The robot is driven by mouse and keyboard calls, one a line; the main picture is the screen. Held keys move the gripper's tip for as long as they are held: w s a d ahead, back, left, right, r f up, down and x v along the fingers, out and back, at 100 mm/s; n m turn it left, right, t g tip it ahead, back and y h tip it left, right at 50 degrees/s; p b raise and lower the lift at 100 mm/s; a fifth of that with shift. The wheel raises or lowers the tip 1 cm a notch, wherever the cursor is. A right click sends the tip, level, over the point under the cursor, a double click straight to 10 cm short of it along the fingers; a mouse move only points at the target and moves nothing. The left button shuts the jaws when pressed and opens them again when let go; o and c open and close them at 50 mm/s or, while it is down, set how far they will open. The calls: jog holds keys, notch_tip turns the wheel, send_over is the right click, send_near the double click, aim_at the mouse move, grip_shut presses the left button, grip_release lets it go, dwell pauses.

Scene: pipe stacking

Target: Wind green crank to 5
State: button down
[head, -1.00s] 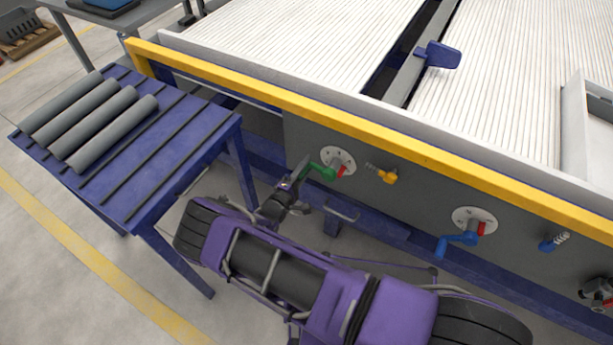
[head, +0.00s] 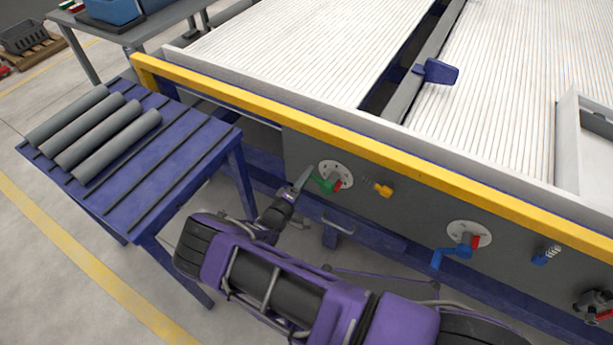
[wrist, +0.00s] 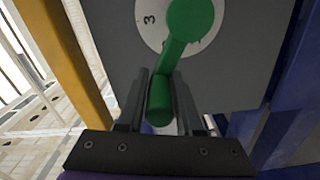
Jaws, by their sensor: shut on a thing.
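The green crank (head: 325,184) sits on a round white numbered dial (head: 344,170) on the grey front panel of the machine. In the wrist view the green crank (wrist: 176,50) runs from its hub down to its handle, and a "3" shows on the dial (wrist: 150,32) left of the hub. The other numbers are hidden or unreadable. My gripper (wrist: 160,98) is shut on the crank's handle, one finger on each side. In the head view my gripper (head: 301,182) is at the left of the dial, partly hidden by my arm.
A yellow rail (head: 330,119) runs above the panel. A blue table (head: 190,150) with grey pipes (head: 115,145) stands at the left.

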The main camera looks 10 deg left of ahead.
jog(key=shift+r, duration=0.2)
jog(key=c, duration=0.8)
grip_release()
jog(key=shift+o, duration=0.8)
jog(key=shift+f, duration=0.1)
jog(key=shift+s, duration=0.15)
jog(key=v, duration=1.7)
